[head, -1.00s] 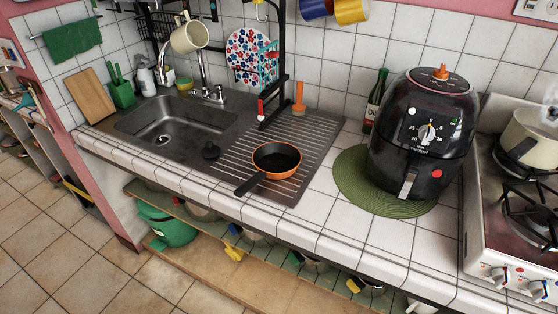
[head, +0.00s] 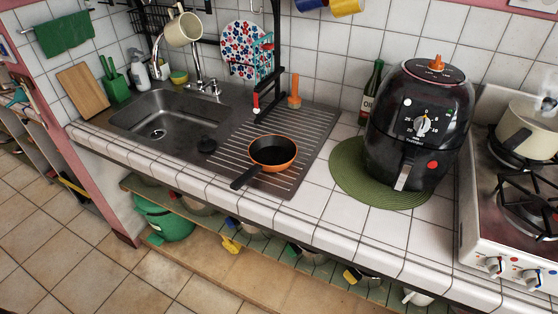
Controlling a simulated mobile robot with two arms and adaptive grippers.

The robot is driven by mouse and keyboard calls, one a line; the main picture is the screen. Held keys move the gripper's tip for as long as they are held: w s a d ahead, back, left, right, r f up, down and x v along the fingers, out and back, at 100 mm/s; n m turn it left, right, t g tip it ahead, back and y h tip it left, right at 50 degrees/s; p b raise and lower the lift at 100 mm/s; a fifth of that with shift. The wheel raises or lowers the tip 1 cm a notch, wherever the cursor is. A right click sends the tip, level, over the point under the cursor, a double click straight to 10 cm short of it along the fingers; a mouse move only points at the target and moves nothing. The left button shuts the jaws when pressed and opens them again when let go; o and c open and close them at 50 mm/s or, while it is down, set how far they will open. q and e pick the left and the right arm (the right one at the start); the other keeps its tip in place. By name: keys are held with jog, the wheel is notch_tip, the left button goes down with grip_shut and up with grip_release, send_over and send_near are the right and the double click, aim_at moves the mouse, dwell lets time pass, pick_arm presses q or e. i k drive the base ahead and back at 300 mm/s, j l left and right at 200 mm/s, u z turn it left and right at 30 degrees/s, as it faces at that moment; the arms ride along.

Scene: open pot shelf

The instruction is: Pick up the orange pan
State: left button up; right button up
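The orange pan (head: 272,154) has a black inside and a dark handle (head: 246,177) that points to the lower left, toward the counter's front edge. It sits upright on the ribbed metal drainboard (head: 300,180) beside the sink, right of the black plug. Neither of my grippers shows in the head view.
A black air fryer (head: 417,125) stands on a green round mat (head: 345,172) to the right. The stove (head: 475,235) with a cream pot (head: 525,130) is farther right. The black dish rack (head: 277,60) rises behind the pan. White counter tiles (head: 335,225) in front are clear.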

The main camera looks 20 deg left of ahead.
aim_at(270, 152)
jog(key=i+j+z, duration=0.1)
jog(key=j+z, duration=0.65)
jog(key=j, duration=0.3)
